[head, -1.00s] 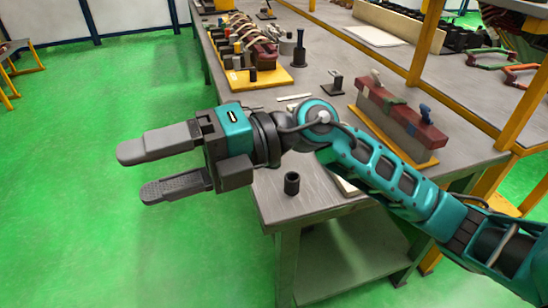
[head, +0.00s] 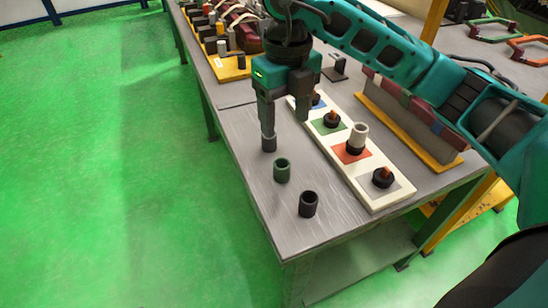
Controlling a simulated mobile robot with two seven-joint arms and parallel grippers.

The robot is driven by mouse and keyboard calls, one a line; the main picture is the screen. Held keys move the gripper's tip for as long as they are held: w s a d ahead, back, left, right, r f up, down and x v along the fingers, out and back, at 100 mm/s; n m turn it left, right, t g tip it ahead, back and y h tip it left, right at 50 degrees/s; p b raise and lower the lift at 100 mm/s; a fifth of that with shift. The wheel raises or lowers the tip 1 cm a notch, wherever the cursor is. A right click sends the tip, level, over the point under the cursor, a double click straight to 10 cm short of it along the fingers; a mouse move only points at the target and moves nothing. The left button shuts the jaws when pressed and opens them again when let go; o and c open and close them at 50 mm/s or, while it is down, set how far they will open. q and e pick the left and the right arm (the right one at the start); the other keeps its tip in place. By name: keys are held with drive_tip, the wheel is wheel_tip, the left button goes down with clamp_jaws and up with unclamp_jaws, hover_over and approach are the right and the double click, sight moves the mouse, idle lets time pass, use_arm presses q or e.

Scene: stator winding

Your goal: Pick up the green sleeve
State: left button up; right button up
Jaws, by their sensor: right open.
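The green sleeve (head: 282,170), a short dark-green hollow cylinder, stands upright on the bare tabletop (head: 240,125). My right gripper (head: 285,128) points down over the table, just behind the green sleeve. Its fingers are apart with nothing seen between them, and the sleeve is not between them. A grey sleeve (head: 269,144) shows directly below the left fingertip; I cannot tell whether they touch. A black sleeve (head: 308,204) stands nearer the front edge. My left gripper is not in view.
A white board (head: 373,204) with coloured squares and dark posts lies to the right. A pale sleeve (head: 361,134) stands at its red square (head: 344,157). A yellow tray (head: 236,73) with parts is at the back.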

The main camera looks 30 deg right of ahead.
hover_over(281, 166)
drive_tip(key=f, duration=0.6)
drive_tip(key=shift+s+d+f+b, duration=0.15)
drive_tip(key=shift+s+f+b, duration=0.2)
drive_tip(key=shift+s+f, duration=0.05)
drive_tip(key=shift+s+a+f, duration=0.1)
drive_tip(key=shift+a+f, duration=0.1)
drive_tip(key=shift+f, duration=1.2)
drive_tip(key=shift+a+f, duration=0.2)
drive_tip(key=shift+f, duration=1.15)
drive_tip(key=c, duration=1.1)
drive_tip(key=shift+r, duration=0.1)
